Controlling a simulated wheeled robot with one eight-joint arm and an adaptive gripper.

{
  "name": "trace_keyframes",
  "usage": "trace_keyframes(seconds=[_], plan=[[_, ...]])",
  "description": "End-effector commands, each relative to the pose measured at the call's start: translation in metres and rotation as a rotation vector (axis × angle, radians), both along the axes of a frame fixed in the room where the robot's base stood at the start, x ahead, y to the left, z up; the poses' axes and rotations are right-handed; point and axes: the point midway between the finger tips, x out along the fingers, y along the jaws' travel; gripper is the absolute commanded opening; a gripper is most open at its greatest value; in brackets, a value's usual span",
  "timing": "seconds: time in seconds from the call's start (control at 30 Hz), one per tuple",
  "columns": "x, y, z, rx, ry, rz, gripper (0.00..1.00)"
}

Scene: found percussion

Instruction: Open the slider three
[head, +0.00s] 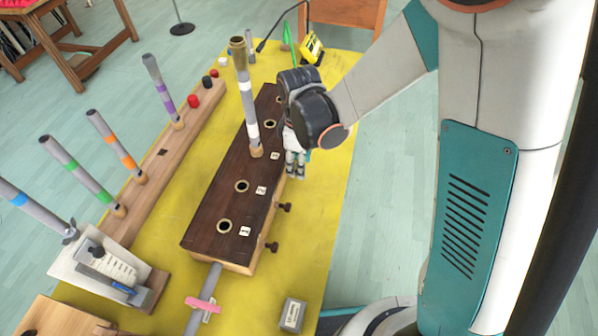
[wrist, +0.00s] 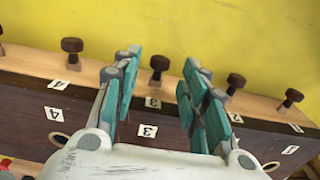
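The dark wooden box (head: 215,215) lies along the yellow table, with numbered labels on top and dark slider knobs along its right side. The label "3" (wrist: 148,131) shows in the wrist view, with the slider three knob (wrist: 158,66) in line beyond it. My gripper (wrist: 161,60) is open, one teal finger on each side of that knob in the picture. I cannot tell whether they touch it. In the head view my gripper (head: 295,172) is at the box's right side and hides this knob.
Neighbouring knobs (wrist: 72,46) (wrist: 235,83) stand close on both sides. A grey tube (head: 245,95) stands upright in one of the box's holes. Coloured-band tubes stand on a wooden rail (head: 160,165) at left. A small grey box (head: 292,314) sits at the table's front; yellow table right of the knobs is clear.

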Motion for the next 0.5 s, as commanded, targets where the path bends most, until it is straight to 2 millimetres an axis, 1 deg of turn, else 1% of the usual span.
trace_keyframes(seconds=[0.03, 0.2, 0.33, 0.5], plan=[[0.000, 0.000, -0.011, 0.000, 0.000, 0.000, 0.40], [0.000, 0.000, -0.027, 0.000, 0.000, 0.000, 0.40], [0.000, 0.000, -0.032, 0.000, 0.000, 0.000, 0.40], [0.000, 0.000, -0.033, 0.000, 0.000, 0.000, 0.40]])
